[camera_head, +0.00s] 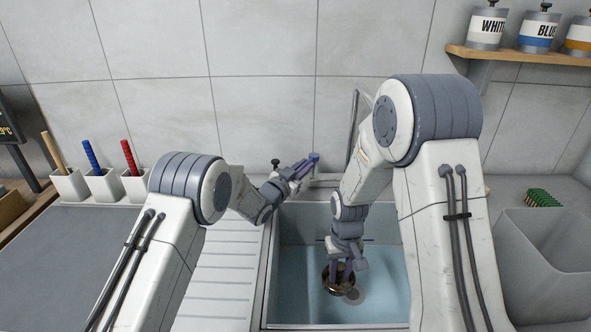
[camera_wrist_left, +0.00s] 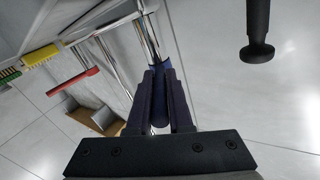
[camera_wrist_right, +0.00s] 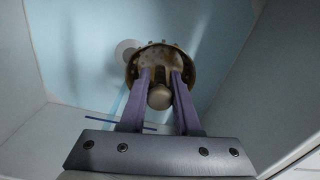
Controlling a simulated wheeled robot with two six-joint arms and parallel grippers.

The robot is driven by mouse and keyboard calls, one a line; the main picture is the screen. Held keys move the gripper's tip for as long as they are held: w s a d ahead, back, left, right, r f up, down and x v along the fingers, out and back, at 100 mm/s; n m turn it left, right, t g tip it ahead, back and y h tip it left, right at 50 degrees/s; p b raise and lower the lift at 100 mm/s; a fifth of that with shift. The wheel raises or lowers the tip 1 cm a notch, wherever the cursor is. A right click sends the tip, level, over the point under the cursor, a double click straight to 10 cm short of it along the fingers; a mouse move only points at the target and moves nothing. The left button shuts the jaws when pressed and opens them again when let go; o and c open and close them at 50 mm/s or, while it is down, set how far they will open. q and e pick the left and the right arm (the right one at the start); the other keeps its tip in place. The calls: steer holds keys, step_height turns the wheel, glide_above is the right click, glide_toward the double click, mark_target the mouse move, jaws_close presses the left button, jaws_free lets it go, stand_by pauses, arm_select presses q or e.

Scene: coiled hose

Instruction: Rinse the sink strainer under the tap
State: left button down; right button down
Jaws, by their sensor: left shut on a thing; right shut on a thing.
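The sink strainer, a bronze-brown perforated basket with a centre knob, is low in the sink (camera_head: 294,225) in the head view (camera_head: 328,286) and fills the middle of the right wrist view (camera_wrist_right: 190,62). My right gripper (camera_wrist_right: 160,84) points down and is shut on the strainer's knob. My left gripper (camera_head: 309,165) is behind the sink, shut on the blue-ended tap handle (camera_head: 315,156). The chrome tap (camera_head: 356,112) is partly hidden by my right arm. A pale blue streak, perhaps water, shows beside the strainer in the right wrist view; its source is out of sight.
The round drain (camera_wrist_right: 126,50) lies close beside the strainer in the picture. A black knob (camera_head: 275,162) stands behind the sink. A ribbed drainboard (camera_head: 225,270) is left of the sink, a grey bin (camera_head: 545,250) and green brush (camera_head: 543,198) right. White cups (camera_head: 103,186) stand at the left.

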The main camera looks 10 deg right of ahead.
arm_select(q)
steer(key=c, duration=0.8)
jaws_free()
arm_select(e)
steer(key=shift+f+b, duration=0.9)
steer(key=shift+b, duration=0.05)
arm_select(q)
steer(key=shift+v, duration=6.05)
